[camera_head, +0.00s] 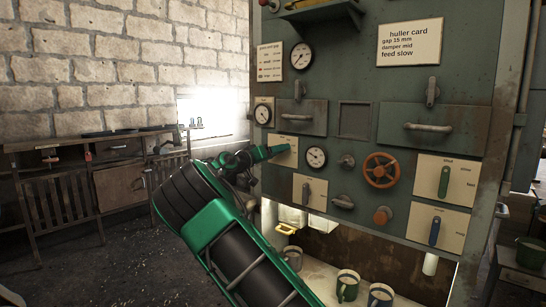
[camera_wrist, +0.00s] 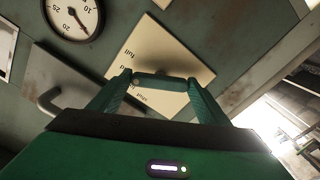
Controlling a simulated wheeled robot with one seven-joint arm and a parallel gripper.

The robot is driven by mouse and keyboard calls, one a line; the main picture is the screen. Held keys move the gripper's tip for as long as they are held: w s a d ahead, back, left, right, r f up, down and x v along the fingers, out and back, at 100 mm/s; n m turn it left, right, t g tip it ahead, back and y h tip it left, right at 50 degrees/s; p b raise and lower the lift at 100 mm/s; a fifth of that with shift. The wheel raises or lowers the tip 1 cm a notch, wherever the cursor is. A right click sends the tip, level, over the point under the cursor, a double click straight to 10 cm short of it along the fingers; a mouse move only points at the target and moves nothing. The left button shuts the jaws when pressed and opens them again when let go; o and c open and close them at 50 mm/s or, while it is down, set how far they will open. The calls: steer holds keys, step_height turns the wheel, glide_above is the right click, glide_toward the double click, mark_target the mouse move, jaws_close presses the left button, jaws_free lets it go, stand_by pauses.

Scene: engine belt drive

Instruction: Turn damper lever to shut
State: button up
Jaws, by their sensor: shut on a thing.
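My gripper (camera_head: 278,150) reaches a pale label plate (camera_head: 288,160) on the grey-green machine panel.
A gauge (camera_head: 316,157), a drawer handle (camera_head: 294,117) and a lever plate (camera_head: 310,192) are close around my gripper. Mugs (camera_head: 347,285) stand below.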

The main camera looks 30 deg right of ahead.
steer(key=shift+w+a+n, duration=0.1)
steer(key=shift+n, duration=0.2)
steer(key=n, duration=1.1)
steer(key=shift+w+a+f, duration=0.1)
steer(key=shift+a+f, duration=0.05)
steer(key=shift+n, duration=0.4)
steer(key=o, duration=1.1)
steer(key=shift+w+f, duration=0.1)
steer(key=shift+c, duration=0.2)
steer(key=v, duration=1)
steer(key=shift+a, duration=0.3)
